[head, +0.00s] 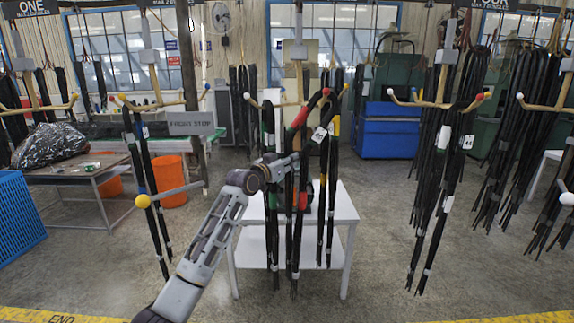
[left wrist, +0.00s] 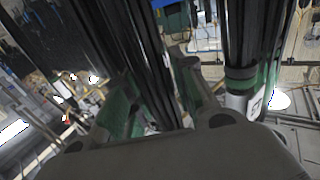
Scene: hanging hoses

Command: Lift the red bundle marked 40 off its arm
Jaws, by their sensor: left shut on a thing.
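The red bundle (head: 300,117) is a set of long black hoses with red bands, one near its top and one lower down. It hangs on the middle rack, its top looped near a coloured arm tip. A white tag (head: 319,134) shows beside it; its number is too small to read. My left gripper (head: 292,162) reaches in from below left and is shut on the hoses below the upper red band. In the left wrist view black hoses (left wrist: 150,60) pass between the fingers (left wrist: 160,95). My right gripper is not in view.
A bundle with a green band (head: 268,140) hangs close on the left and one with a yellow band (head: 335,126) on the right. A white table (head: 341,212) stands behind and below. More bundles (head: 455,140) hang at right. The floor at right front is free.

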